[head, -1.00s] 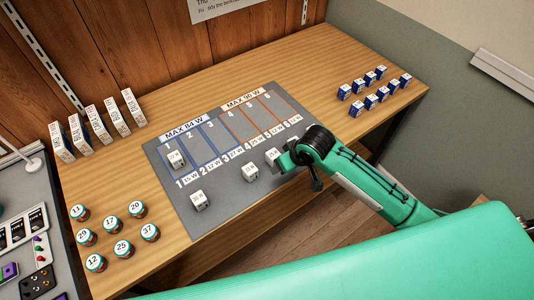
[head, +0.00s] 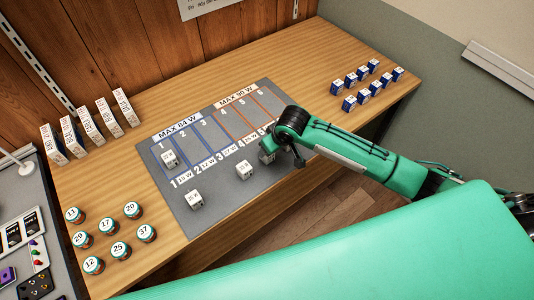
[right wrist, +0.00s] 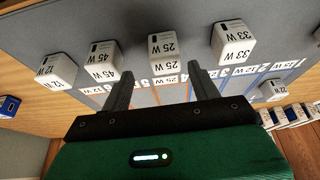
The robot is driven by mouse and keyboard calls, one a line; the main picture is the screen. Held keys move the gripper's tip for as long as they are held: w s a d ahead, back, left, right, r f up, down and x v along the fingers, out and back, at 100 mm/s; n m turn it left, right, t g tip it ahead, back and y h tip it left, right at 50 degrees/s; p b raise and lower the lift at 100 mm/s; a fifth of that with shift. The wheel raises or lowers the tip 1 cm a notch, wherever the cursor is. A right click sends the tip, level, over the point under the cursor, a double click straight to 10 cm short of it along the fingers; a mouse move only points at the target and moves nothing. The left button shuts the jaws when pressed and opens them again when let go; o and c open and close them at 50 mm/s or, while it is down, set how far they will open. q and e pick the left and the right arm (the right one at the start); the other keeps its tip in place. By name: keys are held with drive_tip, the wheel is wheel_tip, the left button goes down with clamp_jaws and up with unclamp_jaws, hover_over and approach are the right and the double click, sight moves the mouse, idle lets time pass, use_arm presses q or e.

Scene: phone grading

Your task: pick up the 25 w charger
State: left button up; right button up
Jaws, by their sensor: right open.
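The 25 W charger (right wrist: 163,50) is a small white block standing on the grey mat (right wrist: 150,20). In the right wrist view it is just beyond and between my right gripper's fingertips (right wrist: 160,76), which are apart and empty. My left gripper is out of view.
In the right wrist view, the 45 W (right wrist: 103,60) and 33 W (right wrist: 232,43) chargers flank it closely. The 12 W (right wrist: 57,70) and 22 W (right wrist: 273,90) chargers stand farther out. Round jars (head: 117,250) and blue-white boxes (head: 362,88) stand away on the table.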

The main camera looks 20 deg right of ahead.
drive_tip(key=shift+s+a+p+x, duration=0.15)
drive_tip(key=shift+p+x, duration=0.2)
drive_tip(key=shift+x, duration=1)
drive_tip(key=shift+s+a+p+x, duration=0.15)
drive_tip(key=shift+p+x, duration=0.2)
drive_tip(key=shift+x, duration=1)
drive_tip(key=shift+c, duration=0.2)
drive_tip(key=c, duration=1.1)
